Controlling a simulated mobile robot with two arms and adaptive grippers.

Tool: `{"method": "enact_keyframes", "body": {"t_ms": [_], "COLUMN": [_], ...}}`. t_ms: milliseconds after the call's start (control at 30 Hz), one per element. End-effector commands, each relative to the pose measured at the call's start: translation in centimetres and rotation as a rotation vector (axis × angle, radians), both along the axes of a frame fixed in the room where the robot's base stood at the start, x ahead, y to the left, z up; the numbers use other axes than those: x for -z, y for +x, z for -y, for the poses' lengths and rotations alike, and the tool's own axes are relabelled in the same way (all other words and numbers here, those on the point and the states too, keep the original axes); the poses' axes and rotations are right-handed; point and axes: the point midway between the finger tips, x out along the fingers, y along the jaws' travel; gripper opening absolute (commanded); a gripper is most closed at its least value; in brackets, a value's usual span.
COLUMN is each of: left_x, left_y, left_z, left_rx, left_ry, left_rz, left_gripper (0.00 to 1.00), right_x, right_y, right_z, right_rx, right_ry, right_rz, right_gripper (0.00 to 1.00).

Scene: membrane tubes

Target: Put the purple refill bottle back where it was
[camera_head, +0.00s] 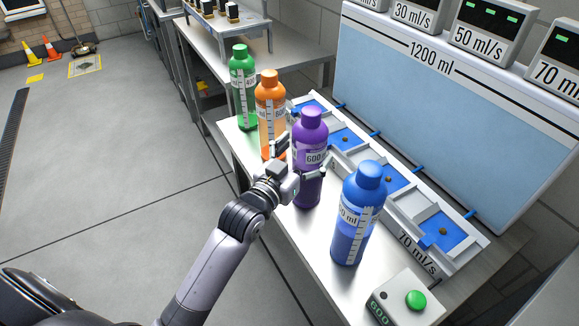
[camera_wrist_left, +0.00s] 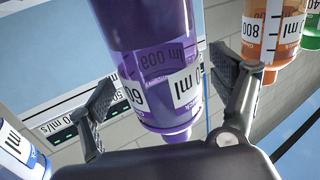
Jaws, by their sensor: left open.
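The purple refill bottle (camera_head: 311,140), labelled 600 ml, stands upright on the metal bench between the orange and blue bottles. It also shows large in the left wrist view (camera_wrist_left: 150,35). My left gripper (camera_head: 304,163) is at the bottle's label height, with one finger on either side of it. In the left wrist view the fingers (camera_wrist_left: 172,92) are spread, with the bottle between them; I cannot tell whether either finger touches it. My right gripper is not in view.
An orange bottle (camera_head: 270,108) and a green bottle (camera_head: 242,85) stand beyond; a blue bottle (camera_head: 353,235) stands nearer. Behind them is a row of blue-and-white trays (camera_head: 438,230) under a large 1200 ml tank (camera_head: 440,110). A green-button box (camera_head: 405,300) sits at the near end.

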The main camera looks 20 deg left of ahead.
Motion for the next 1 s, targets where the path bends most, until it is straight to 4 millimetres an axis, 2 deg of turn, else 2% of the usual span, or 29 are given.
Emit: {"method": "enact_keyframes", "body": {"t_ms": [200,433,600,1000], "left_x": [0.2,0.1,0.0,-0.1], "left_y": [-4.9,-8.5,-9.6,-9.7], "left_z": [-1.0,-1.7,-1.9,-1.9], "left_rx": [0.000,0.000,0.000,0.000], "left_ry": [0.002,0.001,0.000,0.000], "left_rz": [-0.003,-0.002,0.000,0.001], "left_gripper": [0.84,0.84,0.84,0.84], "right_x": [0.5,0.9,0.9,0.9], "right_y": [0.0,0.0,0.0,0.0], "right_z": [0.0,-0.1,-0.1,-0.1], "right_rx": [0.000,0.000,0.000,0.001], "right_ry": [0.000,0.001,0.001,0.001], "right_rz": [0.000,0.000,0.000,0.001], "right_gripper": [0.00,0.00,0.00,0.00]}}
